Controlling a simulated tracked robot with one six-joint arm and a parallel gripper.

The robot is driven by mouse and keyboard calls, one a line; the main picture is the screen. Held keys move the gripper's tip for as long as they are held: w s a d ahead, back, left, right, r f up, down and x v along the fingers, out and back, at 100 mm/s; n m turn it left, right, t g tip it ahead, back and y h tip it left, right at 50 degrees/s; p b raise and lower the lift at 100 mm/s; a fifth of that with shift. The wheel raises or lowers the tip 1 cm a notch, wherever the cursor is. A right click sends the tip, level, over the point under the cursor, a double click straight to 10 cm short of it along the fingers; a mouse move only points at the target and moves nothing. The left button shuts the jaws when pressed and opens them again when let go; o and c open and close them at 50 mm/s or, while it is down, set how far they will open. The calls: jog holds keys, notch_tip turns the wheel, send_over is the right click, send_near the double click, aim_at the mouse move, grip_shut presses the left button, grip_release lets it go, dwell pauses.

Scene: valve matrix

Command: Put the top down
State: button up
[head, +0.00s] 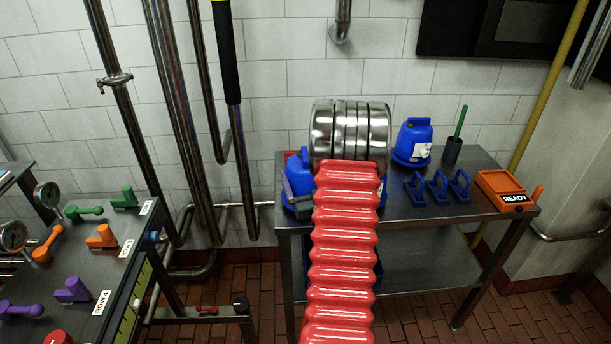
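A blue dome-shaped top (298,176) is on or just above the left part of the steel table, largely hidden behind a red ribbed part of my arm. Grey parts that look like my gripper (300,204) show at its lower left. The fingertips are hidden, so I cannot tell whether they hold the blue top or whether it touches the table. A second blue dome-shaped piece (413,143) with a white label stands upright at the back of the table, apart from my gripper.
The steel table (410,211) also holds several blue handles (437,188), a dark cup with a green stick (454,145) and an orange READY box (505,190). A panel with coloured valve handles (75,290) stands at left. Pipes (180,110) run up the tiled wall.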

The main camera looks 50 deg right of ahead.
jog(key=o, duration=1.2)
jog(key=shift+c, duration=0.2)
jog(key=v, duration=1.2)
